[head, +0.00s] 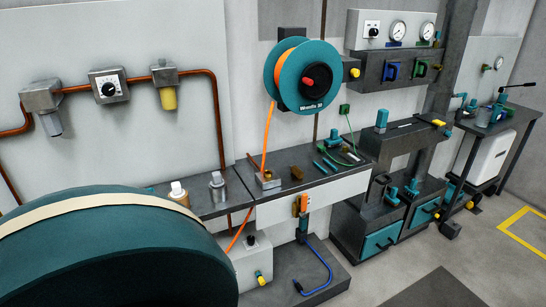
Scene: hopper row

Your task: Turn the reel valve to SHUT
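A teal hose reel (291,96) with orange hose and a red knob (308,83) at its hub hangs on the wall, above the middle of the bench. Its orange hose (266,140) runs down to a small metal block with a brass-coloured fitting (268,181) at the bench edge. Orange hose also shows below the bench, by a pale box with a yellow-tipped part (260,278). I cannot tell which fitting is the reel valve, or read any SHUT mark or handle position. Neither of my grippers is in view.
A large teal rounded shape with a cream band hides the lower left. The dark bench (313,172) carries small tools and green cord. Teal-fronted cabinets (381,241) stand at right. A low dark plinth (292,273) sits below the bench. Floor (470,265) at lower right is clear.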

